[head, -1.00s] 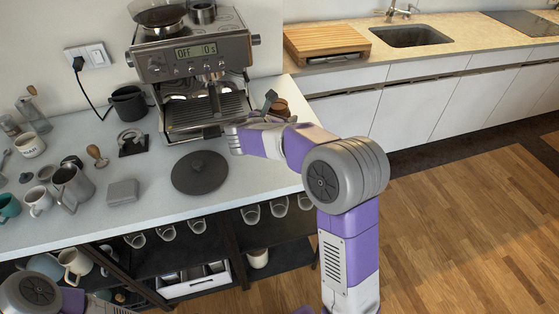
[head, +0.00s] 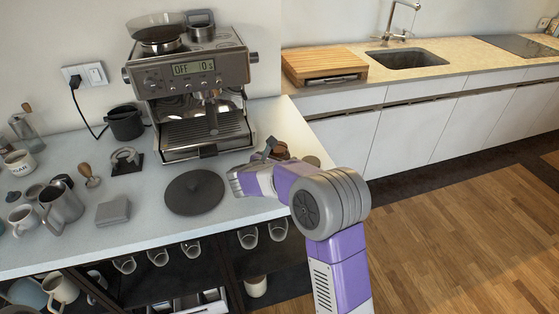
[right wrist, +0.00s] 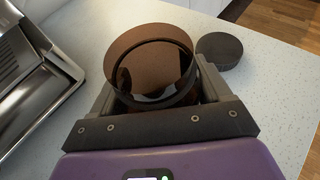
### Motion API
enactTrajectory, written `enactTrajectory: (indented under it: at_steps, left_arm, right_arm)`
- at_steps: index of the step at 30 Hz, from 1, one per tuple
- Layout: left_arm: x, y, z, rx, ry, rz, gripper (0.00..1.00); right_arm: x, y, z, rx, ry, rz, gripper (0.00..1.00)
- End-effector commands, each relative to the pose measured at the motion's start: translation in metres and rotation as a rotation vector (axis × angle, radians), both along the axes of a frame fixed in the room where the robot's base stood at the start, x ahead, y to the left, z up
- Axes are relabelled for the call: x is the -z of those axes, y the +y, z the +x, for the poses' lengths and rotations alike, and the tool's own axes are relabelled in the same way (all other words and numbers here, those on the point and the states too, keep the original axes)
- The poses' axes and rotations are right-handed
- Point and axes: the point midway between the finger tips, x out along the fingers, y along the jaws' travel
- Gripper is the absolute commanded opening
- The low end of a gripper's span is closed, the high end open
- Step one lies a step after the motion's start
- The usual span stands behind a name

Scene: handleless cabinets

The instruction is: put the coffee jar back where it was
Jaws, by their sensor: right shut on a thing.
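The coffee jar (right wrist: 155,65) is brown, see-through and open at the top. In the right wrist view it stands between the fingers of my right gripper (right wrist: 160,92), which is shut on it. In the head view the jar (head: 279,151) shows partly behind my right gripper (head: 258,163), over the counter's right end, right of the coffee machine. Whether its base touches the counter is hidden. A dark round lid (right wrist: 220,50) lies flat beside the jar; it also shows in the head view (head: 312,160). My left gripper is out of view.
The coffee machine (head: 192,88) stands behind and left of the jar. A round black disc (head: 195,192) lies left of my right gripper. Cups and pitchers crowd the counter's left. Below are open shelves with cups (head: 248,237). The counter's right edge is close to the lid.

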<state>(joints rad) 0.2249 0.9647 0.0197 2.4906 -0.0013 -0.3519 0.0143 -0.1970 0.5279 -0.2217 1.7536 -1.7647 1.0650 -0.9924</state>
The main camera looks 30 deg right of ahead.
Motion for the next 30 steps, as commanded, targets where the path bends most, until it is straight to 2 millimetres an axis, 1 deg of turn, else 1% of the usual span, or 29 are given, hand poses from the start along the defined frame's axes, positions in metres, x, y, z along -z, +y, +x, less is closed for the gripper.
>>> enactTrajectory:
  at_steps: [2, 6, 7, 11, 17, 20, 23, 30]
  left_arm:
    - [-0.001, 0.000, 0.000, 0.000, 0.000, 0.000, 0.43]
    - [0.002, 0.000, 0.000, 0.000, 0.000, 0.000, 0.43]
    - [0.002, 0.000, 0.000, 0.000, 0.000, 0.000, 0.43]
    - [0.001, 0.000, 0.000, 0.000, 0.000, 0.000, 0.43]
    - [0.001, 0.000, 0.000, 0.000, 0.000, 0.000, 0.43]
    - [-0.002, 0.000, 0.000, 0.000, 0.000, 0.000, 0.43]
    - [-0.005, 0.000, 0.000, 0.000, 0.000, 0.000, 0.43]
    - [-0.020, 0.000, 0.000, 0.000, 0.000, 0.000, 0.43]
  right_arm:
    - [-0.002, 0.000, 0.000, 0.000, -0.001, 0.000, 0.36]
    - [0.002, 0.000, 0.000, 0.000, -0.001, -0.001, 0.36]
    - [0.002, 0.000, 0.000, 0.000, 0.000, 0.000, 0.80]
    - [0.002, 0.000, 0.000, 0.000, 0.000, 0.000, 1.00]
    - [0.002, 0.000, 0.000, 0.000, 0.000, 0.000, 1.00]
    - [-0.003, 0.000, 0.000, 0.000, -0.001, 0.000, 1.00]
    - [-0.008, 0.010, -0.006, -0.002, -0.001, 0.000, 1.00]
    - [-0.029, 0.051, -0.030, -0.004, -0.001, 0.000, 1.00]
